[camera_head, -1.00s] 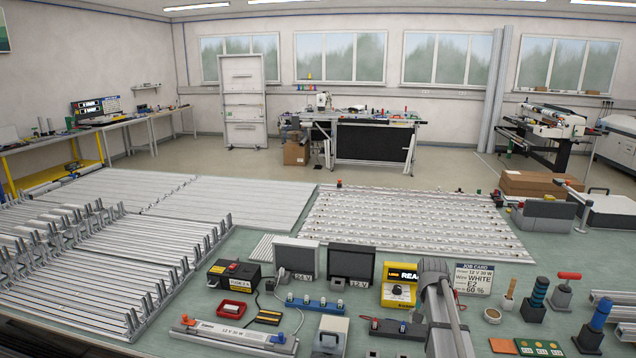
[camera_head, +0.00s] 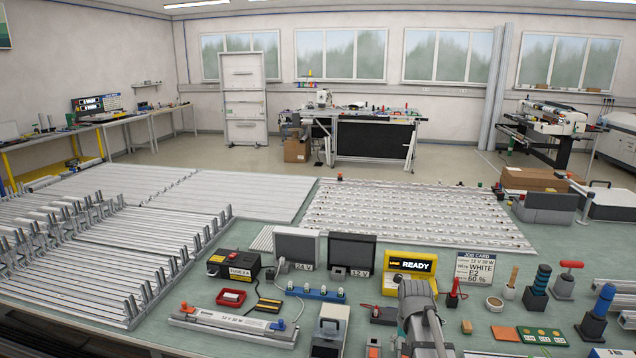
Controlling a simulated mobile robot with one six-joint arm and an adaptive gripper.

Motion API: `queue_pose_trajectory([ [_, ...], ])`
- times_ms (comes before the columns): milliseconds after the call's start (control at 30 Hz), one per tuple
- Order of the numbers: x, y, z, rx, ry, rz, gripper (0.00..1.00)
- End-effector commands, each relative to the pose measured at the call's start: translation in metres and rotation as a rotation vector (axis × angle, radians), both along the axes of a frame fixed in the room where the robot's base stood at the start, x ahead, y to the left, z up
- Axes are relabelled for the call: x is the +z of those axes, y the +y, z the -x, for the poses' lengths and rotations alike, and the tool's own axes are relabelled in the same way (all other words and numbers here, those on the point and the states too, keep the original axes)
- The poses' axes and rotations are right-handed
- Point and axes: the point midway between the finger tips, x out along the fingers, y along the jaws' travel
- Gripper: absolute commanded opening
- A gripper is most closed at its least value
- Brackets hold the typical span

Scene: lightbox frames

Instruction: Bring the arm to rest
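Part of my arm (camera_head: 424,322) rises from the bottom edge, right of centre, in the head view. A grey rounded joint is at its top, and a link runs down out of the picture. My gripper's fingers do not show, so I cannot see whether they hold anything. The arm covers part of the bench behind it.
A yellow unit reading READY (camera_head: 409,266) stands just behind my arm. A job card (camera_head: 475,271) and upright tools such as a red-handled one (camera_head: 566,279) are to the right.

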Motion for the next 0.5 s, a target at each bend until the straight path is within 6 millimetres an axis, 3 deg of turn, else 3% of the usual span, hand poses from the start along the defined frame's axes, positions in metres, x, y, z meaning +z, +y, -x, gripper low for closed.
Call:
queue_pose_trajectory([
  [33,-0.014,0.011,0.022,0.032,0.000,0.000,0.79],
  [200,-0.041,0.044,0.078,0.169,0.000,0.000,0.79],
  [333,-0.051,0.059,0.104,0.241,0.000,0.000,0.79],
  [500,-0.055,0.067,0.117,0.282,0.000,0.000,0.79],
])
